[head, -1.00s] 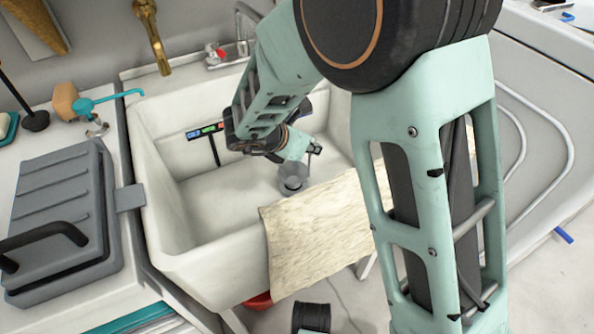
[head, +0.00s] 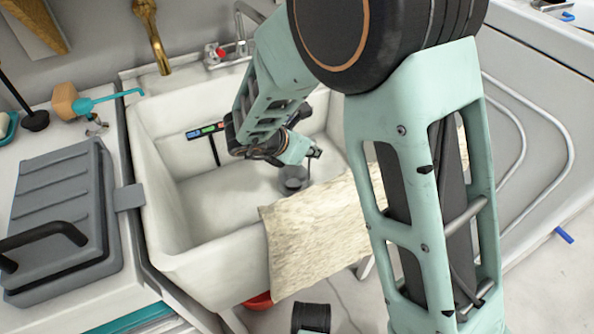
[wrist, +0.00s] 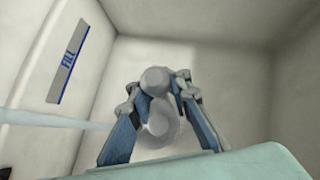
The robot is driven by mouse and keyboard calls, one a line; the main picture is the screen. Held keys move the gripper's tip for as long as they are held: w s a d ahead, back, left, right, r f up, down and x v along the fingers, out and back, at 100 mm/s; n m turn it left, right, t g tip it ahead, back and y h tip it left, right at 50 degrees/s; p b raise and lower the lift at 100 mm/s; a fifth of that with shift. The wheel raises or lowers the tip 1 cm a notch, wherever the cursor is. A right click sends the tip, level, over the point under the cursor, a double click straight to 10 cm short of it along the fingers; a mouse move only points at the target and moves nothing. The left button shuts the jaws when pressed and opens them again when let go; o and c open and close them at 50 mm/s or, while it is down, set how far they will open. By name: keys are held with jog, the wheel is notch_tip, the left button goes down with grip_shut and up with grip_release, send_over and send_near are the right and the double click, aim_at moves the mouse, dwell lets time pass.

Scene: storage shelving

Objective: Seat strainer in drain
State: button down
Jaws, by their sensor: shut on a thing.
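The grey, round strainer (head: 293,183) is low in the white sink, just below my gripper (head: 312,155) in the head view. In the wrist view my gripper (wrist: 158,82) is shut on the strainer, and a pale round knob (wrist: 156,79) and a wider round part (wrist: 160,124) show between its fingers. The drain is not clearly visible; the strainer appears to cover that spot. I cannot tell whether the strainer touches the sink floor or is level in the drain.
The deep sink (head: 205,243) has high walls around my gripper. A light board or cloth (head: 310,235) lies over its front right edge.

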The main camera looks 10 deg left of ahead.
jog(key=shift+f, duration=0.5)
dwell(0.3)
jog(key=c, duration=1.7)
grip_release()
jog(key=v, duration=1.2)
jog(key=shift+w+r, duration=0.1)
jog(key=shift+w, duration=0.05)
